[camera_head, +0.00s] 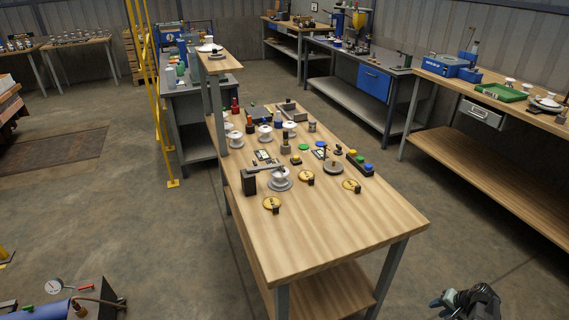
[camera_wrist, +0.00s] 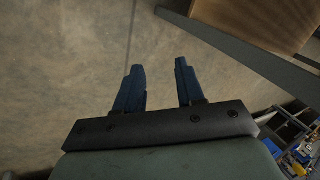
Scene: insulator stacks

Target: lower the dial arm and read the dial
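A dark block with a grey horizontal arm (camera_head: 262,168) stands on the wooden table; it looks like the dial arm. The arm reaches over a white insulator stack (camera_head: 280,184); I cannot tell whether they touch. No dial face on it is readable at this size. My gripper (camera_head: 437,303) is at the lower right in the head view, off the table's front right corner and far from the arm. In the wrist view my gripper (camera_wrist: 159,88) has its two blue fingers apart, with nothing between them but floor behind.
Yellow discs (camera_head: 271,203) with dark tags, a grey round base with a post (camera_head: 333,168), a button box (camera_head: 360,164) and several white insulators (camera_head: 265,134) crowd the table's middle and back. Its front is bare wood (camera_head: 340,235). A white gauge (camera_head: 54,286) shows at lower left.

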